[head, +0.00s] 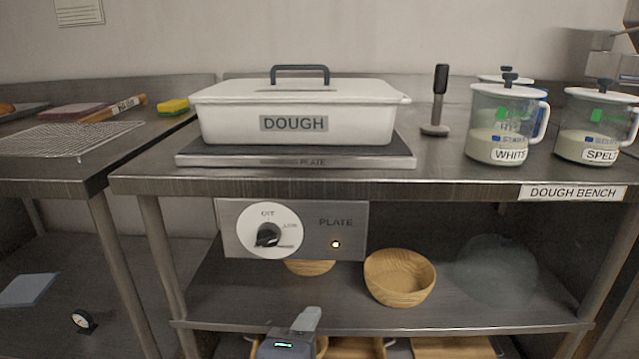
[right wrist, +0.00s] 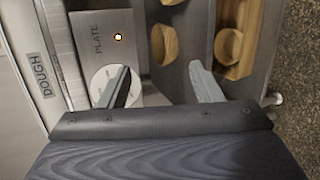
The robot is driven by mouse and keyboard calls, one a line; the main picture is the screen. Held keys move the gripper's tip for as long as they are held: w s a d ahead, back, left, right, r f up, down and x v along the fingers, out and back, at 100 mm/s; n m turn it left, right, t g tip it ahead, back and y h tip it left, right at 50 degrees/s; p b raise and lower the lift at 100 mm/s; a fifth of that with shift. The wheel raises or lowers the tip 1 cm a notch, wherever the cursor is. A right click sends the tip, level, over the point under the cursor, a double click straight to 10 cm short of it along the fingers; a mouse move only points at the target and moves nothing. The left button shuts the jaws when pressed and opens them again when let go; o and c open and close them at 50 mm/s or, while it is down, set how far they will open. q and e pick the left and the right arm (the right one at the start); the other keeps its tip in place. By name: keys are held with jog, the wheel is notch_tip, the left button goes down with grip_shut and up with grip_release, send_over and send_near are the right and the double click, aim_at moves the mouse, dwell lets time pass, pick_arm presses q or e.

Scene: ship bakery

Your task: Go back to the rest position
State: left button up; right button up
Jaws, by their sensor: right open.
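My right gripper (head: 307,320) is low in the middle of the head view, below the plate's control panel (head: 350,207) and apart from it. In the right wrist view my right gripper (right wrist: 160,84) is open, its two fingers well apart with nothing between them. The panel has a white dial with a dark knob (head: 268,236) and a small lit lamp (head: 335,244). In the right wrist view one finger covers part of the dial (right wrist: 101,82). My left gripper shows in neither view.
A lidded white DOUGH box (head: 240,123) stands on the plate (head: 300,160) on the dough bench. Jars labelled WHITE (head: 495,125) and SPELT (head: 590,125) stand at right. Wooden bowls, one in full view (head: 400,277), are on the shelf below. A cooling rack (head: 65,138) lies left.

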jog(key=s+d+f+m+g+y, duration=0.1)
jog(key=d+f+m+g, duration=0.4)
jog(key=d, duration=0.5)
jog(key=s+d+f+m+g, duration=0.1)
jog(key=d+f+m+g, duration=0.25)
jog(key=d+f, duration=0.45)
jog(key=s+d+f+m+y, duration=0.2)
jog(key=s+d+m+y, duration=0.3)
jog(key=m, duration=0.4)
notch_tip(320, 180, up, 38)
jog(key=s+a+y+p, duration=0.1)
jog(key=p, duration=3.6)
jog(key=shift+t+p, duration=0.4)
jog(key=shift+t, duration=0.05)
jog(key=shift+m, duration=0.25)
